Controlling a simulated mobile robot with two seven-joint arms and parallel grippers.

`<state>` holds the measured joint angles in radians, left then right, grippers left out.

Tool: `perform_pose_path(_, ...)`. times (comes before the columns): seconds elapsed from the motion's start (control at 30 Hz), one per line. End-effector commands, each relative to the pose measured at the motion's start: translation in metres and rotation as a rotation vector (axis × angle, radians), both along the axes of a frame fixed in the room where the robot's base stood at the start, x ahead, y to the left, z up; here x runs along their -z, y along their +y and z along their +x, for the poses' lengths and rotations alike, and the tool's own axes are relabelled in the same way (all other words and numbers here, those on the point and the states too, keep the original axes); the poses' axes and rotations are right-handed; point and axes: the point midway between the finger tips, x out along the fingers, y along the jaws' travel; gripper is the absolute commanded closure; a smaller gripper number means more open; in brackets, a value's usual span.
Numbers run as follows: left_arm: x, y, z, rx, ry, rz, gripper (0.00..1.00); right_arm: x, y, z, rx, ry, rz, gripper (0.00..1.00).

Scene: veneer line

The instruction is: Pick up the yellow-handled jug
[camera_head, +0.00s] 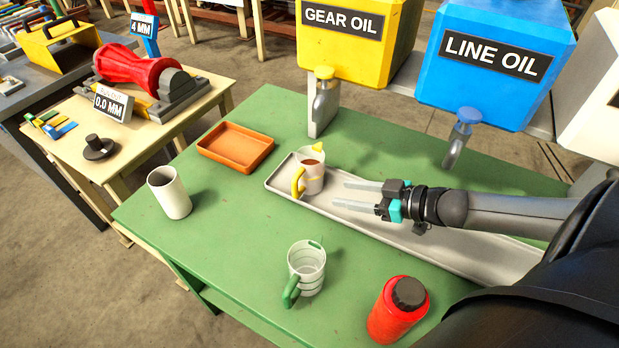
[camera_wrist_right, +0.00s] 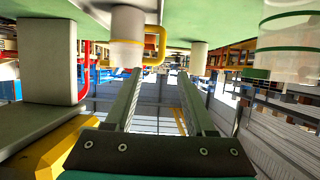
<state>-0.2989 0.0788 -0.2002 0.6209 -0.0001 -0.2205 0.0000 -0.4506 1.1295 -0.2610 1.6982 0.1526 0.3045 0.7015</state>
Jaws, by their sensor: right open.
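The yellow-handled jug (camera_head: 314,181) stands upright on the long grey tray's left end. It is pale, holds something brown, and has a yellow spout; its yellow handle (camera_head: 298,182) faces left and front. My right gripper (camera_head: 339,194) is open and empty, just right of the jug, fingers pointing at it and apart from it. In the right wrist view, which looks upside down, the jug (camera_wrist_right: 127,52) is ahead of the fingertips, slightly left of the gap, with its handle (camera_wrist_right: 160,45) nearer the gap's middle. My left gripper is not in view.
On the green table (camera_head: 225,245) are a white cup (camera_head: 169,194), a green-handled jug (camera_head: 307,266), a red bottle (camera_head: 397,312) and an orange tray (camera_head: 236,147). The grey tray (camera_head: 440,248) runs under my right arm. Yellow (camera_head: 350,55) and blue (camera_head: 495,95) oil tanks with taps stand behind.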

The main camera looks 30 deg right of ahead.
Motion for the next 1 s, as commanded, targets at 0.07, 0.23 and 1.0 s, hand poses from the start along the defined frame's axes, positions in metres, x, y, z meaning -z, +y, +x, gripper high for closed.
perform_pose_path(0.07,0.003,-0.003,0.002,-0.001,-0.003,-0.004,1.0,0.002,0.002,0.004,0.0,-0.003,0.001,0.45)
perform_pose_path(0.23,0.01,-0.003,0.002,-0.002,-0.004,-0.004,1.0,0.008,0.01,0.017,0.0,-0.004,0.001,0.45)
perform_pose_path(1.0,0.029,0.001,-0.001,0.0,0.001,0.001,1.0,0.036,0.043,0.076,0.001,-0.002,0.001,0.45)
